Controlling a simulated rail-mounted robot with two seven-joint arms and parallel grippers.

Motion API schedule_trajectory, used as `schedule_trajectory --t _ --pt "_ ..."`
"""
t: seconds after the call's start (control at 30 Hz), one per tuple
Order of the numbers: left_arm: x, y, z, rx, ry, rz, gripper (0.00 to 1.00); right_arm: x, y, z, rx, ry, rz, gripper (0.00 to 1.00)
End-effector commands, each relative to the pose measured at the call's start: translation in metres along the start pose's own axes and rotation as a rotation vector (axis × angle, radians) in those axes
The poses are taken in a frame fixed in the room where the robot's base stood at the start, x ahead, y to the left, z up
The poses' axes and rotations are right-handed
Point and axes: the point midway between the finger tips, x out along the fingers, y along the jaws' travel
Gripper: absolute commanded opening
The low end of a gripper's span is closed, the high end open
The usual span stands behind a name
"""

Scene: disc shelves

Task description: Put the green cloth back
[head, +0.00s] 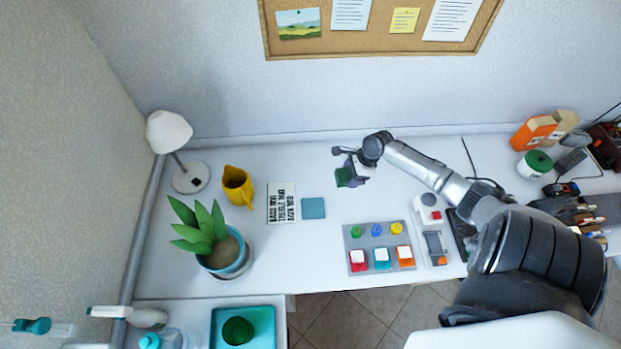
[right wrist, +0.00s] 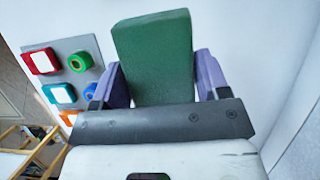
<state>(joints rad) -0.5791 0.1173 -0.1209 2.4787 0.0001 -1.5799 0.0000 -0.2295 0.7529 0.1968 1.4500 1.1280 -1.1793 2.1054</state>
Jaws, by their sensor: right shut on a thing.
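The green cloth (head: 343,178) is held in my right gripper (head: 350,172), out over the back middle of the white table. In the right wrist view the green cloth (right wrist: 153,55) looks like a thick folded block, and it sits between the two purple fingers of the right gripper (right wrist: 155,80). The gripper is shut on it. The cloth appears to be above the table, though its exact height is hard to tell. My left gripper is not in view.
A teal square (head: 313,208) lies left of the gripper, beside a lettered card (head: 282,203). A yellow jug (head: 237,186), potted plant (head: 228,252) and lamp (head: 192,178) stand further left. A button panel (head: 380,248) lies in front. A teal tray (head: 263,318) holds a round green thing (head: 238,330).

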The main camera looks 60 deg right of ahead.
Motion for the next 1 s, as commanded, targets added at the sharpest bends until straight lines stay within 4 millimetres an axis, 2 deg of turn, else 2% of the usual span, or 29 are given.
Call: schedule_trajectory --t 0.03,0.17,0.27,0.6,0.8,1.0 --pt "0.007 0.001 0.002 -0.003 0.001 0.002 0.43 -0.001 -0.002 -0.004 0.016 0.0 -0.01 0.5" --pt "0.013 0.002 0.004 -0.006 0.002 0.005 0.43 -0.002 -0.01 -0.002 0.048 -0.006 -0.025 0.5" --pt "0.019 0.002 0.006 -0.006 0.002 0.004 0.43 0.01 -0.02 0.007 0.056 -0.008 -0.029 0.5" --pt "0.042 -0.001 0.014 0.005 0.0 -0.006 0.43 0.068 -0.054 0.044 0.055 -0.009 -0.028 0.5" --pt "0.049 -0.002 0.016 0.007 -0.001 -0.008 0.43 0.086 -0.065 0.056 0.055 -0.006 -0.028 0.5" --pt "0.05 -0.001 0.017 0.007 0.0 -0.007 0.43 0.092 -0.067 0.059 0.054 -0.005 -0.027 0.5"
